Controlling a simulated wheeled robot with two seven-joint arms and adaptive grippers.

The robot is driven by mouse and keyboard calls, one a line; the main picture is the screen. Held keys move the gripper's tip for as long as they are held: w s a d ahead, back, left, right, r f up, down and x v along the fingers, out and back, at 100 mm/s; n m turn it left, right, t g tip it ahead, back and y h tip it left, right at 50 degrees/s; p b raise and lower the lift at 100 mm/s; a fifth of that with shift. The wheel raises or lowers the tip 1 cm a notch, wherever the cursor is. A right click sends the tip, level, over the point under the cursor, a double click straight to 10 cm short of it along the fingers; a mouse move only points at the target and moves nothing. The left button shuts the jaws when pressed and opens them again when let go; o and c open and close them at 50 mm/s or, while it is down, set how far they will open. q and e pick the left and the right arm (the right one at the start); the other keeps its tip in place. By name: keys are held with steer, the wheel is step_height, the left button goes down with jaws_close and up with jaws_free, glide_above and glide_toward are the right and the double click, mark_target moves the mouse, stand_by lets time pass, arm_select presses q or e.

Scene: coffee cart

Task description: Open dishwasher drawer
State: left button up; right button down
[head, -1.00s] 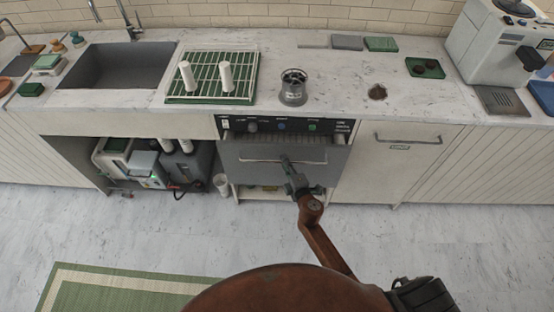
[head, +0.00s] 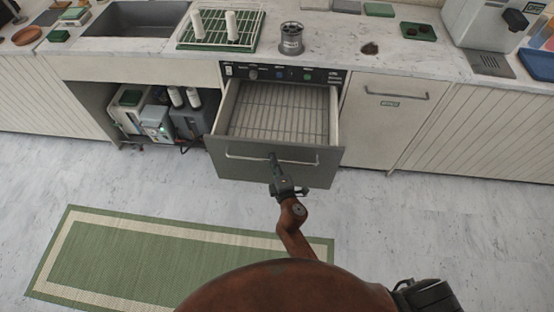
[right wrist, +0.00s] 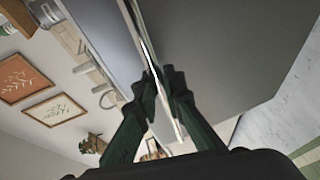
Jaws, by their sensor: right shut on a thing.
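The dishwasher drawer (head: 225,161) is pulled well out from the counter front, and its slatted inner floor shows. A control panel (head: 282,74) sits above the opening. My right gripper (head: 275,164) is shut on the drawer's handle bar (head: 245,157), right of the bar's middle. In the right wrist view the two green fingers (right wrist: 165,80) close on the handle, with the grey drawer front (right wrist: 220,50) beside them. The left gripper is not in view.
A cabinet door with a handle (head: 385,120) is right of the drawer. An open bay with machines (head: 155,125) is to the left. A drying rack (head: 215,28) and a grey cup (head: 291,38) stand on the counter. A green mat (head: 160,250) lies on otherwise clear floor.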

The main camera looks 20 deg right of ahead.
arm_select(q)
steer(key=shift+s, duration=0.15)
arm_select(e)
steer(key=shift+s, duration=0.4)
steer(key=c, duration=2)
jaws_free()
steer(key=shift+a, duration=0.1)
steer(key=shift+c, duration=0.2)
steer(key=shift+s, duration=0.1)
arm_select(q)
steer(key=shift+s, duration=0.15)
arm_select(e)
steer(key=s, duration=0.3)
steer(key=s+r, duration=0.1)
steer(key=s, duration=0.3)
steer(key=s+r, duration=0.1)
steer(key=s, duration=0.3)
steer(key=shift+s+r, duration=0.1)
steer(key=shift+s, duration=0.15)
